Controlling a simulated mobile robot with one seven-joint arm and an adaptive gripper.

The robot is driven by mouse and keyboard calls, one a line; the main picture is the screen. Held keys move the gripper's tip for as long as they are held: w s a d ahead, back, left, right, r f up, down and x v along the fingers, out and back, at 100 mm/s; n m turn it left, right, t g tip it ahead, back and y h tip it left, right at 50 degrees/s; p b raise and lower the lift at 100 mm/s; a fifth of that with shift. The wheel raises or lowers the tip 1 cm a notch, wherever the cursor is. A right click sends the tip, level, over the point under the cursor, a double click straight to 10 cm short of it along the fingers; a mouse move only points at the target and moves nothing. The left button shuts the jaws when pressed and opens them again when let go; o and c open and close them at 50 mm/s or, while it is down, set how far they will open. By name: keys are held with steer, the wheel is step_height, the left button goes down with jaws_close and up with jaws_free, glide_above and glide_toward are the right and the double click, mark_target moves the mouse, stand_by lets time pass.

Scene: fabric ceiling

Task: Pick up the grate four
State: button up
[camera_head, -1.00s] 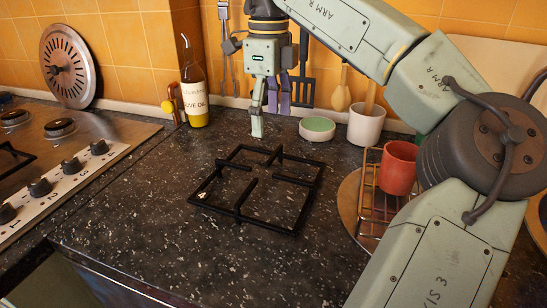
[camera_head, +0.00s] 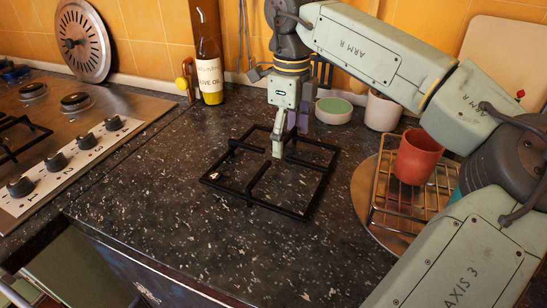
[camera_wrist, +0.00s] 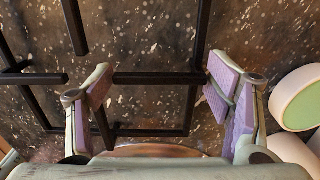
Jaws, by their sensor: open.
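The grate four is a square black metal frame (camera_head: 262,205) with short inward bars, lying flat on the dark speckled counter in the head view. My gripper (camera_head: 285,150) is over its far side, pointing down. In the wrist view, the jaws (camera_wrist: 165,85) are apart, with purple pads. One short bar of the grate (camera_wrist: 155,79) runs across the space between the fingers. I cannot tell how high the fingertips are above the counter.
A green-topped round dish (camera_head: 334,110) and white cup (camera_head: 382,112) stand behind right of the grate. A red cup (camera_head: 417,157) sits on a wire rack (camera_head: 398,207) at right. An olive oil bottle (camera_head: 207,60) stands behind left; the stove (camera_head: 75,126) is at left. The front counter is clear.

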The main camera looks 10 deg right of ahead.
steer(key=shift+f, duration=0.5)
steer(key=c, duration=1.2)
